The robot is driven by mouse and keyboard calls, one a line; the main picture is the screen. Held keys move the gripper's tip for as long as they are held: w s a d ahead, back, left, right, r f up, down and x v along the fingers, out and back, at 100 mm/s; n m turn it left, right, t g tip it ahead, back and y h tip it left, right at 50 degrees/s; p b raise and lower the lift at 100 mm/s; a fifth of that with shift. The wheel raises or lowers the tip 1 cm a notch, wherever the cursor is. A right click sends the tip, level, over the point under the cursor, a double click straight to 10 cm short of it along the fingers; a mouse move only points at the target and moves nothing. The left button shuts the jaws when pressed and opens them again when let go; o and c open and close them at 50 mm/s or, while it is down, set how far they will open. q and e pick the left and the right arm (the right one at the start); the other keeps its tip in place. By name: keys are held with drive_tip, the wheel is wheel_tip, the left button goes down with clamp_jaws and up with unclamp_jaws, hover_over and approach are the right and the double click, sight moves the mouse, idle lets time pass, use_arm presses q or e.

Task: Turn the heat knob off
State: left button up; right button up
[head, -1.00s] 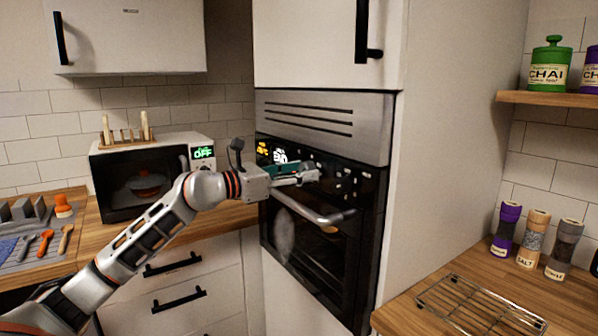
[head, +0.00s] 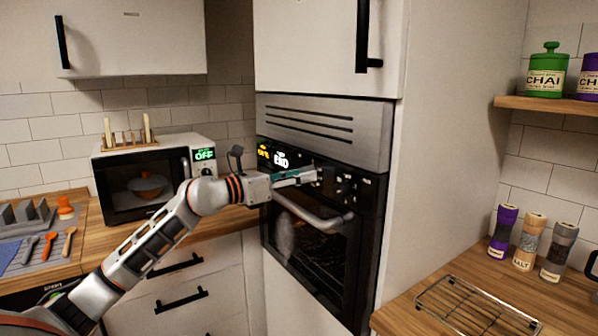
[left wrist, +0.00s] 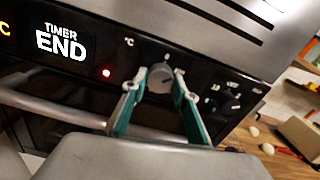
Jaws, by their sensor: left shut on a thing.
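The oven's control panel (head: 345,187) is black, below a grey vent strip. In the left wrist view the grey round heat knob (left wrist: 160,78), with a small °C mark to its upper left, sits between the two teal fingertips of my left gripper (left wrist: 158,90). The gripper is shut on the knob. In the head view my left gripper (head: 314,174) reaches the panel from the left and hides the knob. A red light (left wrist: 106,72) glows left of the knob. The display (left wrist: 62,42) reads "TIMER END". My right gripper is not in view.
The oven door handle (head: 315,215) runs just below the gripper. More knobs (left wrist: 230,100) stand to the right on the panel. A microwave (head: 150,185) reading "OFF" is at left. A wire rack (head: 475,308) lies on the right counter.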

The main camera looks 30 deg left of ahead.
use_arm(q)
drive_tip(key=n+p, duration=0.2)
drive_tip(key=p, duration=0.1)
drive_tip(key=n+p, duration=0.3)
drive_tip(key=shift+r+n, duration=0.2)
drive_tip(key=shift+n, duration=0.1)
drive_tip(key=shift+n+p, duration=0.4)
drive_tip(key=shift+p, duration=0.15)
drive_tip(key=shift+f+n+p, duration=0.1)
drive_tip(key=shift+n+p, duration=0.25)
drive_tip(key=shift+n, duration=1.35)
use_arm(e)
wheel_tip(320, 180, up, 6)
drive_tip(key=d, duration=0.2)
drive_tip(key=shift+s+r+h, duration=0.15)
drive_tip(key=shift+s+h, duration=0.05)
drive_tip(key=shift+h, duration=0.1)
use_arm(q)
drive_tip(key=o, duration=1.1)
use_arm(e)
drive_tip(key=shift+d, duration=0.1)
